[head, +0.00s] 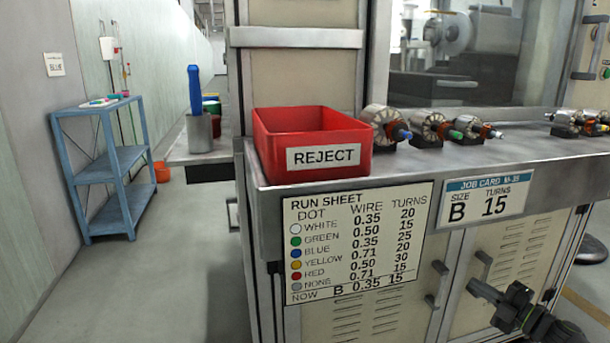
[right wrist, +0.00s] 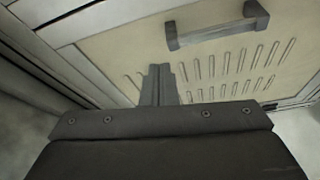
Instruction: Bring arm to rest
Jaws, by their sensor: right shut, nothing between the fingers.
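My right gripper (head: 474,285) is low at the bottom right of the head view, in front of the cabinet doors and below the worktop. Its fingers are closed together and hold nothing. In the right wrist view the shut fingers (right wrist: 160,75) point toward a beige slotted cabinet panel (right wrist: 225,65) with a dark handle (right wrist: 218,27). I cannot tell how far the fingertips are from the panel. My left gripper does not show in either view.
A red REJECT bin (head: 312,134) stands at the worktop's left corner. Several armatures (head: 432,127) line the steel worktop (head: 440,158). A run sheet (head: 357,243) and job card (head: 487,196) hang on its front. A blue shelf (head: 120,161) stands left; the floor (head: 175,270) there is clear.

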